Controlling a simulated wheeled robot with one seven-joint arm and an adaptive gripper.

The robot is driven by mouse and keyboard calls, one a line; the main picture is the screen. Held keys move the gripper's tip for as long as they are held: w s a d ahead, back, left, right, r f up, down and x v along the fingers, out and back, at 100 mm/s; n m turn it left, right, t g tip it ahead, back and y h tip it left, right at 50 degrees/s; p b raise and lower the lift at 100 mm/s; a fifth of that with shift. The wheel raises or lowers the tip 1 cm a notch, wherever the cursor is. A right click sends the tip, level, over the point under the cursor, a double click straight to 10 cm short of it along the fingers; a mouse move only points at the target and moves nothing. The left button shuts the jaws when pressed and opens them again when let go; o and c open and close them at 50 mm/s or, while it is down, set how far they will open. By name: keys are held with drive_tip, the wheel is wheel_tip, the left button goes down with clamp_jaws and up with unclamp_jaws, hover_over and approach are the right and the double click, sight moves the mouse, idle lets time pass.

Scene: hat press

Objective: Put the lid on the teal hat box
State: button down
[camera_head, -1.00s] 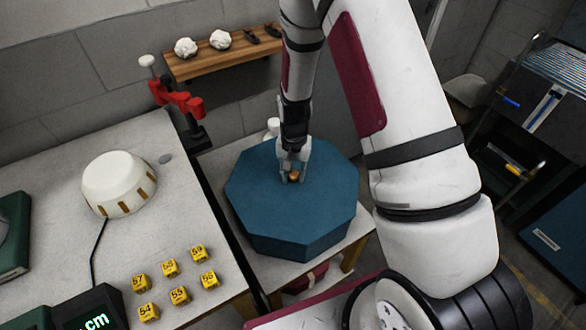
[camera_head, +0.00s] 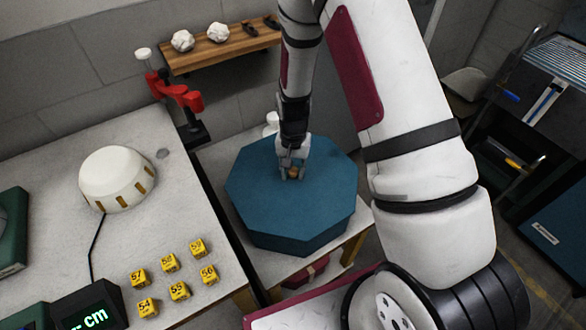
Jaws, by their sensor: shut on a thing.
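The teal octagonal hat box (camera_head: 285,244) stands on a small light-topped table. Its teal lid (camera_head: 265,190) lies over the box top, and the two look nearly flush from here. The near side wall shows below the lid's edge. My gripper (camera_head: 292,174) points down at the middle of the lid, shut on its small orange-brown knob (camera_head: 293,172). The far side of the box is hidden, so I cannot tell whether the lid is fully seated all round.
A bench (camera_head: 60,195) on the left holds a cream dome (camera_head: 117,179), several yellow number blocks (camera_head: 180,291) and a display (camera_head: 92,318). A red clamp device (camera_head: 180,98) stands behind. A wooden shelf (camera_head: 225,48) is on the wall. A dark rack (camera_head: 540,100) is at right.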

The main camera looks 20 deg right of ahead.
drive_tip(key=c, duration=1.2)
unclamp_jaws()
drive_tip(key=shift+r, duration=0.1)
drive_tip(key=s+r+n+t, duration=0.15)
drive_tip(key=s+r, duration=0.25)
drive_tip(key=r, duration=1.1)
drive_tip(key=s+r+n+t, duration=0.15)
drive_tip(key=s+r, duration=0.25)
drive_tip(key=r, duration=1.1)
drive_tip(key=s+r+n+t, duration=0.1)
drive_tip(key=s+r, duration=0.3)
drive_tip(key=s, duration=0.4)
drive_tip(key=s+r+n, duration=0.2)
drive_tip(key=s+r, duration=0.2)
drive_tip(key=s, duration=0.4)
drive_tip(key=shift+d+n+t, duration=0.2)
drive_tip(key=shift+n+t, duration=0.1)
drive_tip(key=shift+t, duration=0.1)
